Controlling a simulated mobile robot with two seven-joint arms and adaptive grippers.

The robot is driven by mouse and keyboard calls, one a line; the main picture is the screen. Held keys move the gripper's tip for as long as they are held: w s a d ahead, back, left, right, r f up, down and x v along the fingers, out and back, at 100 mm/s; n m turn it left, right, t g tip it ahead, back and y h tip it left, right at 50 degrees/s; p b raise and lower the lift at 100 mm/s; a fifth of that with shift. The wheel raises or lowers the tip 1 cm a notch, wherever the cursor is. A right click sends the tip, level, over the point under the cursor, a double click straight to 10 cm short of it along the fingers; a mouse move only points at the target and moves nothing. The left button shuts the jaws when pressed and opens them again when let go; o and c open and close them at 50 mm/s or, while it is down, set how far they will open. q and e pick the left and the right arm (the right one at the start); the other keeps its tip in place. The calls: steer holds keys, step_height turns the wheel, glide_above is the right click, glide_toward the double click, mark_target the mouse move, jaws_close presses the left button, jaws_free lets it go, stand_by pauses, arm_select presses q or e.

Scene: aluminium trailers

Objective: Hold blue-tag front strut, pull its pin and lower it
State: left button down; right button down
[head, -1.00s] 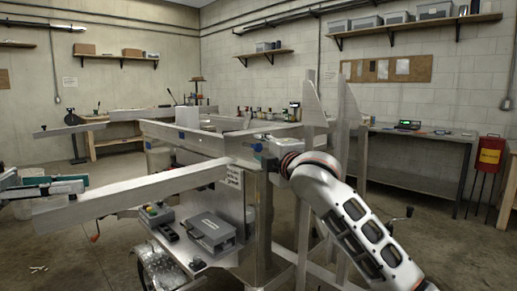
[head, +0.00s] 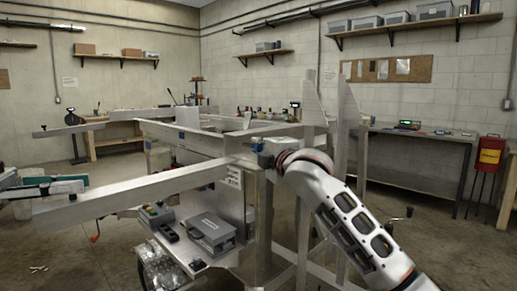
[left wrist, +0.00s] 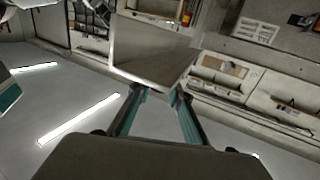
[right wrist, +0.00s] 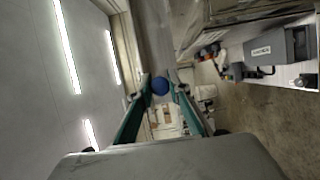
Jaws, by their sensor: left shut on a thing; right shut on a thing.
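The front strut (head: 135,194) is a long aluminium bar in the head view. It runs from the trailer corner out to the left, close to level. My left gripper (head: 62,189) is shut on its outer end; the left wrist view shows the strut's broad face (left wrist: 150,55) between and beyond the fingers (left wrist: 160,95). The pin's blue round knob (right wrist: 160,85) sits between my right fingertips in the right wrist view. My right gripper (head: 262,152) is shut on it at the corner in the head view. The pin's shaft is hidden.
Upright aluminium posts (head: 303,190) stand just right of the corner, close to my right arm. A grey box (head: 210,232) and a button box (head: 156,215) sit on the trailer's low shelf, below the strut. Open floor lies beneath the strut's outer end.

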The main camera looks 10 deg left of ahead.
steer(key=shift+s+d+f, duration=0.1)
steer(key=shift+s+d, duration=0.85)
steer(key=shift+d, duration=0.25)
steer(key=c, duration=2.3)
jaws_free()
steer(key=o, duration=0.5)
steer(key=shift+s+d, duration=0.15)
steer(key=shift+d, duration=0.05)
steer(key=shift+c, duration=0.2)
steer(key=shift+a, duration=0.1)
steer(key=v, duration=1.2)
